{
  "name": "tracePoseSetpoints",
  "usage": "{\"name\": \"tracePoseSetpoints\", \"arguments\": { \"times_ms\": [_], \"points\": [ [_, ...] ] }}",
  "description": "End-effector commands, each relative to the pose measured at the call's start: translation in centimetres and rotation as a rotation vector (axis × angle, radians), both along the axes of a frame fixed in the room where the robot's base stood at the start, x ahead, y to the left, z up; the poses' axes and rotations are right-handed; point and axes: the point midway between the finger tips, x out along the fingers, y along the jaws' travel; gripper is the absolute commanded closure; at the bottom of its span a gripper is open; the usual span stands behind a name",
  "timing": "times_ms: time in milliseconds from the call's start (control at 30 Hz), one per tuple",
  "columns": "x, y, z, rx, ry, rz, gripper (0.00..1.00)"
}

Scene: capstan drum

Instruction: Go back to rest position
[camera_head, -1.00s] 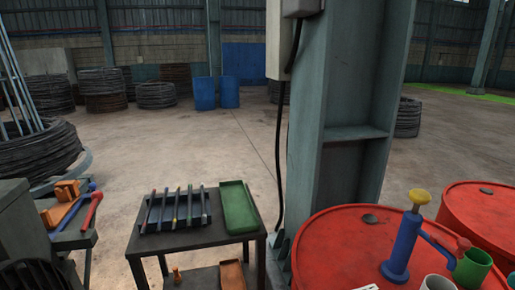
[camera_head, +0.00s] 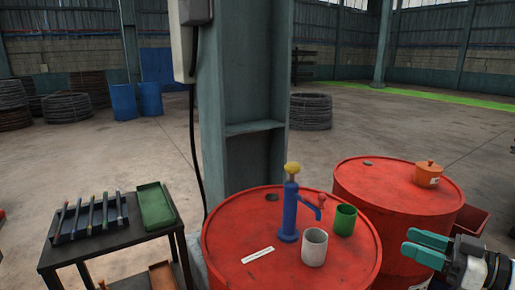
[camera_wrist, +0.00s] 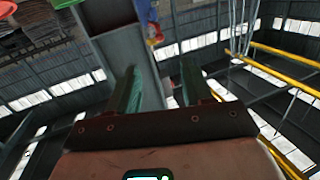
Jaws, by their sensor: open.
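My gripper (camera_head: 425,248) shows at the lower right of the head view, with its green fingers apart and nothing between them. It is beside the red drums, in front of the right one. In the wrist view the two green fingers (camera_wrist: 159,92) stand apart with an empty gap. Beyond them are a steel column and the building's roof and walls.
A red drum (camera_head: 222,235) carries a blue pump (camera_head: 290,215), a grey cup (camera_head: 314,248) and a green cup (camera_head: 345,220). A second drum (camera_head: 375,200) holds an orange pot (camera_head: 428,176). A dark table (camera_head: 75,262) with a green tray (camera_head: 155,207) stands left. A column (camera_head: 240,80) rises behind.

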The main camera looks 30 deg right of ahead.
Motion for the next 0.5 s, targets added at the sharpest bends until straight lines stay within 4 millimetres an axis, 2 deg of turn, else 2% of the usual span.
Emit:
{"name": "tracePoseSetpoints", "arguments": {
  "times_ms": [267, 367, 500],
  "points": [
    [1.6, 2.5, -4.7, 0.057, 0.163, 0.008, 0.5],
    [2.1, 3.9, -7.2, 0.081, 0.252, 0.009, 0.5],
    [2.6, 6.7, -11.6, 0.112, 0.414, 0.01, 0.5]
  ]
}}
